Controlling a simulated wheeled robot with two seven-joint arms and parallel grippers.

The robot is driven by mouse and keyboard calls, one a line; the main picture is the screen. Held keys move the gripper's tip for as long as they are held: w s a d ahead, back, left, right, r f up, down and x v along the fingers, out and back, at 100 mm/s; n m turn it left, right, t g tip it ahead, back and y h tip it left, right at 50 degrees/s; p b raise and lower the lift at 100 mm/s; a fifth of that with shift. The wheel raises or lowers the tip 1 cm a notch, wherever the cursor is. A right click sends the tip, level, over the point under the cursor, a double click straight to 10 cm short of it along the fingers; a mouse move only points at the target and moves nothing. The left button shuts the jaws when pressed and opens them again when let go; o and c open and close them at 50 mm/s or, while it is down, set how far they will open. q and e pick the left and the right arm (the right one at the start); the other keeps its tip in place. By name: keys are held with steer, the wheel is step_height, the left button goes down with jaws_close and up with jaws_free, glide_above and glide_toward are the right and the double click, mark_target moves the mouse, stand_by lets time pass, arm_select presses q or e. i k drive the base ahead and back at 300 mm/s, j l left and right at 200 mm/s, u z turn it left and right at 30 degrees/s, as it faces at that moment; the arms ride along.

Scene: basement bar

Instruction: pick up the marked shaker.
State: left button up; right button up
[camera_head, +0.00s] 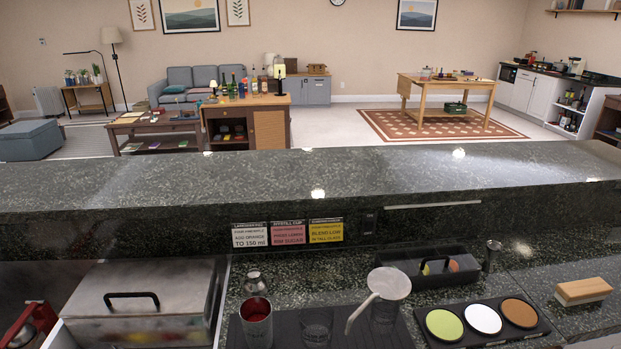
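A metal shaker tin (257,325) with red inside stands on the dark bar mat at the lower middle. Just behind it is a small rounded silver piece (254,284) that looks like a shaker or its top. I cannot make out a mark on either one. A clear glass (316,326) stands to the right of the tin. Right of that is a vessel with a pale round top (389,283) and a long pale handle. Neither of my grippers is in view.
A lidded steel bin (145,285) is at left, with a red tool (30,322) beside it. At right are a black caddy (428,262), a metal jigger (491,256), a three-colour rimming tray (545,335) and a wooden block (583,291). A raised stone ledge (300,180) runs behind, above recipe cards (288,234).

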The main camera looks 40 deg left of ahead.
mark_target(255, 312)
steer(key=u, duration=1.6)
